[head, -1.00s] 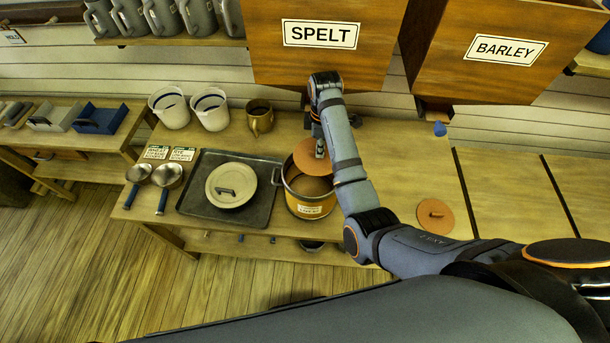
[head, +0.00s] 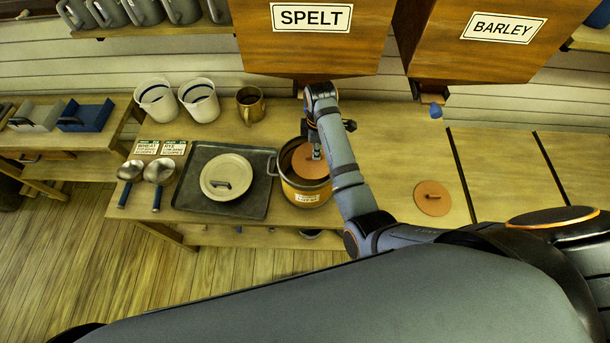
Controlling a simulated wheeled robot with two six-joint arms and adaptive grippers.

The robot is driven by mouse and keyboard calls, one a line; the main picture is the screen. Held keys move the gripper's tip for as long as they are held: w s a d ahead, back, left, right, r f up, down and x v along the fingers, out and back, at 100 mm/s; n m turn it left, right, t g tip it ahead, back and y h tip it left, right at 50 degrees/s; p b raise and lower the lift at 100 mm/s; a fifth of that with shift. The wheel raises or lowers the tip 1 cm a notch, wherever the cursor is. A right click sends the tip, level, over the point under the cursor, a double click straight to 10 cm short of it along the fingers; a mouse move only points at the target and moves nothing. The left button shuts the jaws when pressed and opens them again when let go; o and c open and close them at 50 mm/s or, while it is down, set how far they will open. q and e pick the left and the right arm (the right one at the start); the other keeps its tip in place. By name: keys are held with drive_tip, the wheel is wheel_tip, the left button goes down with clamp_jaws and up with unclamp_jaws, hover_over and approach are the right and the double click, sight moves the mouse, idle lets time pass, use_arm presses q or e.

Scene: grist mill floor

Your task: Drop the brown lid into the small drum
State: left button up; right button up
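The small drum (head: 304,197) is a brass-coloured pot with side handles and a label, standing at the middle of the bench. A brown round lid (head: 304,171) is at the drum's mouth, seemingly within the rim. My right gripper (head: 317,154) reaches down from above at the lid's handle and appears shut on it; the fingertips are small and partly hidden by my arm. A second brown lid (head: 432,199) lies flat on the bench to the right, its handle up. My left gripper is not in view.
Left of the drum, a dark tray (head: 257,207) holds a cream lid (head: 226,179). SPELT (head: 311,55) and BARLEY (head: 490,60) bins hang above. The bench right of my arm is mostly clear.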

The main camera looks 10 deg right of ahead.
drive_tip(key=shift+o, duration=1.2)
drive_tip(key=shift+w, duration=0.1)
drive_tip(key=shift+o, duration=0.2)
drive_tip(key=shift+f, duration=0.1)
drive_tip(key=shift+w, duration=0.1)
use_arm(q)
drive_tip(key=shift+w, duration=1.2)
use_arm(e)
wheel_tip(320, 180, up, 8)
drive_tip(key=shift+f, duration=0.25)
